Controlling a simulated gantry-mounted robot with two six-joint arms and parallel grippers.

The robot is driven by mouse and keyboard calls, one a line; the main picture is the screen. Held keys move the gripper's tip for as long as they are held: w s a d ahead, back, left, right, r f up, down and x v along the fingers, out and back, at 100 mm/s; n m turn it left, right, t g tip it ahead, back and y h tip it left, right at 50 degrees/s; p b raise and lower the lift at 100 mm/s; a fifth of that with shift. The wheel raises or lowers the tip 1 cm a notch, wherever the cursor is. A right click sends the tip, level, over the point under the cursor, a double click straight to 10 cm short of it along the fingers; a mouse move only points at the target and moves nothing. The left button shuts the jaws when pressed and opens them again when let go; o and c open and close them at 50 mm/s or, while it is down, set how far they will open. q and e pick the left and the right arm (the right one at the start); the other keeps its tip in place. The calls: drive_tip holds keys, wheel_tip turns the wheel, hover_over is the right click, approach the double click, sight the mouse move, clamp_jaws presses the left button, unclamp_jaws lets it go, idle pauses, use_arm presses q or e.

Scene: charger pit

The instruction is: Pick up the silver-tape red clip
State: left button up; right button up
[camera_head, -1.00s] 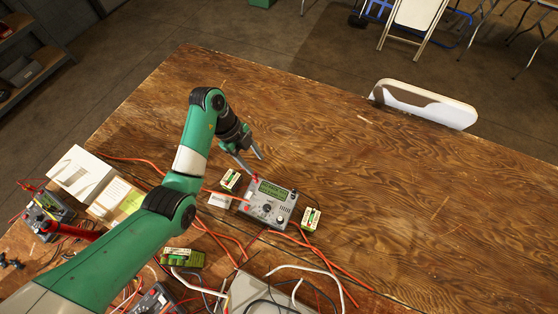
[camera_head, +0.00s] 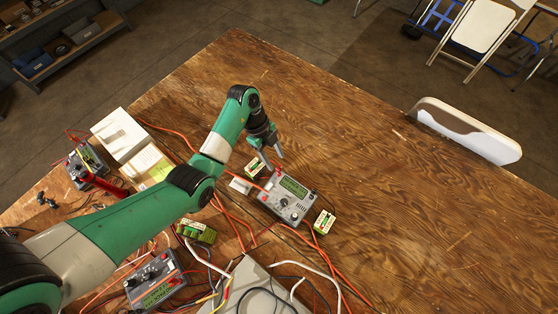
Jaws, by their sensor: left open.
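My left gripper (camera_head: 272,158) is open and empty, with its fingers pointing down just behind a grey charger (camera_head: 284,204) with a green display. A small red clip-like piece (camera_head: 278,169) shows at the charger's back edge, close to the fingertips. My left arm reaches in from the lower left and hides part of the table. My right gripper is not in view.
Green-and-white battery packs (camera_head: 324,222) stand around the charger, one close to my gripper. Red and white cables cross the front. The table's right (camera_head: 430,210) is clear.

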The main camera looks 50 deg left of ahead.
sight(280, 168)
use_arm(q)
drive_tip(key=b+x, duration=0.2)
drive_tip(key=x, duration=0.3)
drive_tip(key=shift+s+d, duration=0.1)
clamp_jaws()
drive_tip(key=shift+r, duration=0.2)
drive_tip(key=shift+r+p, duration=0.3)
drive_tip(key=shift+r, duration=0.05)
wheel_tip(280, 168, up, 3)
drive_tip(key=shift+f+p, duration=0.2)
drive_tip(key=shift+p, duration=0.65)
drive_tip(key=s+d+r+p, duration=0.6)
drive_tip(key=s+r+p, duration=0.3)
drive_tip(key=s+p, duration=0.3)
drive_tip(key=shift+s+r+p, duration=0.2)
drive_tip(key=shift+s+p, duration=0.15)
drive_tip(key=shift+p, duration=0.1)
